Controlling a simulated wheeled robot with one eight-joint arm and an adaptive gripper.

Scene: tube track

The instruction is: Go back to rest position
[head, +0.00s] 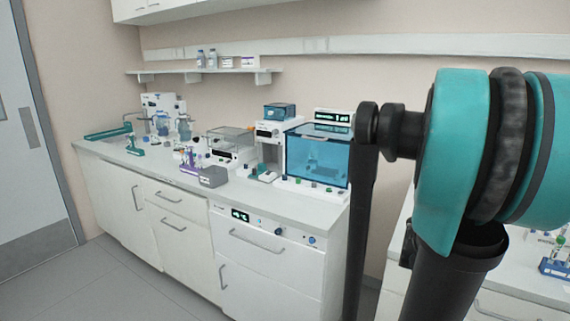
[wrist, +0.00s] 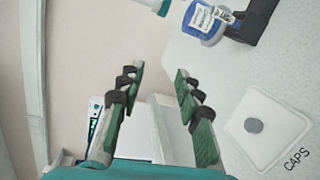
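My gripper (wrist: 159,72) shows in the wrist view with its two green-padded fingers spread apart. It is open, and nothing is between the fingers. In the head view my teal and black arm fills the right side, and the gripper itself is not visible there. In the wrist view a white square tray marked CAPS (wrist: 283,104) lies right of the fingers on a pale surface, with a round grey piece (wrist: 253,125) on it.
In the wrist view a blue and white labelled container (wrist: 205,20) stands beside a black object (wrist: 254,20) at the top. In the head view a white counter (head: 285,205) holds a blue-windowed box (head: 317,160) and other lab devices. Grey floor (head: 95,285) is clear at lower left.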

